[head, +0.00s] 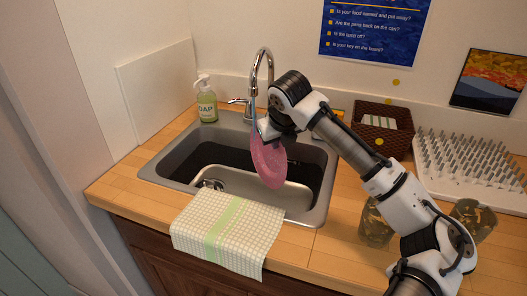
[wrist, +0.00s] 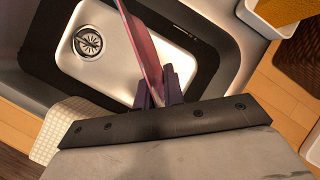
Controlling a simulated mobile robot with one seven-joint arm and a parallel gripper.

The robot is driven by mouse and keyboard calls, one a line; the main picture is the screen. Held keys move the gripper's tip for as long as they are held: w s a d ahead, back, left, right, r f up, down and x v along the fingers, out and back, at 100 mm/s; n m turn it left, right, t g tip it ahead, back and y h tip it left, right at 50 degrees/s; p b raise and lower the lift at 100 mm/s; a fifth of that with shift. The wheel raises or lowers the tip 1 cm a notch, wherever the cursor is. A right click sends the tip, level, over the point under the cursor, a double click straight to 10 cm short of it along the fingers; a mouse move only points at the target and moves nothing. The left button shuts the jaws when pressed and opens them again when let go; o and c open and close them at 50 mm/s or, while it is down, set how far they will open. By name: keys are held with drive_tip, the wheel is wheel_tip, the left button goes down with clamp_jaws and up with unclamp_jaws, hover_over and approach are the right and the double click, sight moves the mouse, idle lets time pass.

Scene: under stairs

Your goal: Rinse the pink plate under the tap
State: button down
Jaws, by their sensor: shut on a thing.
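The pink plate (head: 268,167) hangs steeply tilted over the sink (head: 178,170). My gripper (head: 267,138) is shut on its upper rim. In the wrist view the plate (wrist: 142,45) shows nearly edge-on between the fingers (wrist: 160,92). The chrome tap (head: 262,62) stands behind the sink, close to my gripper and partly hidden by my arm. A thin blue stream (head: 254,112) falls from its spout to the plate's upper left edge. I cannot tell how much of the plate it wets. The drain (wrist: 88,42) shows in the wrist view.
A checked cloth (head: 225,232) hangs over the counter's front edge. A soap bottle (head: 207,100) stands behind the sink at left. A brown basket (head: 385,125), a pegged drying rack (head: 470,165) and patterned cups (head: 374,225) stand at right, near my arm.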

drive_tip(key=s+d, duration=0.3)
drive_tip(key=s, duration=0.2)
drive_tip(key=shift+s, duration=0.25)
idle(1.3)
drive_tip(key=s+d+r+p, duration=0.2)
drive_tip(key=s+r, duration=0.2)
drive_tip(key=shift+s+d, duration=0.15)
drive_tip(key=shift+d, duration=0.05)
idle(0.4)
